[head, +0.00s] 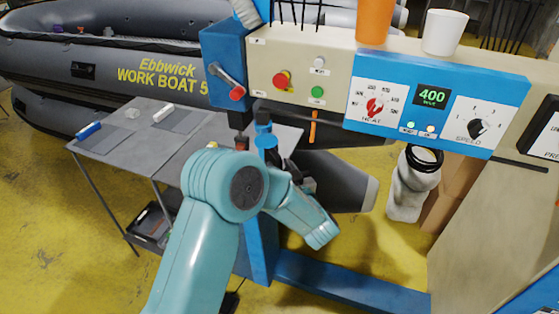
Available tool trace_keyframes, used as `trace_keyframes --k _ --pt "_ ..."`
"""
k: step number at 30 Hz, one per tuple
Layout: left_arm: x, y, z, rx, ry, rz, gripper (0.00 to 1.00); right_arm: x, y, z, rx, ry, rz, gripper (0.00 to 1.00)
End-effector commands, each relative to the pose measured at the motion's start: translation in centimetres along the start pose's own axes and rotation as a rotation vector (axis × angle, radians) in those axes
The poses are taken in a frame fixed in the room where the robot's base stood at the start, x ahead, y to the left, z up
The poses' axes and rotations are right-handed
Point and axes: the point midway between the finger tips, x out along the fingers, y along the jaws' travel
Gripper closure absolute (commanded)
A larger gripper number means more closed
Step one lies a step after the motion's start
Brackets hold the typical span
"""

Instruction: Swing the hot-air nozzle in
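The hot-air seam welder's cream control box (300,75) stands in the middle of the head view, with a blue panel (435,98) at right reading 400. My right gripper is not in view.
A grey side table (190,160) with a blue-ended tool and a white roll stands at left. A grey inflatable boat (100,60) lies behind. A crank with a red knob (237,93) juts from the welder. An orange cup (374,20) and white cup (444,32) stand on top.

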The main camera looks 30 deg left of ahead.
Motion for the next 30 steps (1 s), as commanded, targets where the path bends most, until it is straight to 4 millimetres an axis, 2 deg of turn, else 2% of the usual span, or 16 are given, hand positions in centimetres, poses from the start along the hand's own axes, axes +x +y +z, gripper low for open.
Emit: trace_keyframes --k 4,13,15,17,30 --pt "1.14 0.07 -0.06 -0.001 0.000 0.000 0.60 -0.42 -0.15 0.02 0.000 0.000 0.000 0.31" --pt "1.36 0.06 0.04 0.000 0.000 0.001 0.60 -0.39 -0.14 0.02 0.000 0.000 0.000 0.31" --pt "1.35 0.05 0.04 0.000 0.000 0.001 0.83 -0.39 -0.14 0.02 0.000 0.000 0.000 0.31" --pt "1.34 0.05 0.03 0.000 0.000 0.001 1.00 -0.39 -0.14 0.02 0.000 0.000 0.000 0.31" --pt "1.29 -0.26 0.20 0.000 0.000 0.053 1.00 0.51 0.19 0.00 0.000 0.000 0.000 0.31"
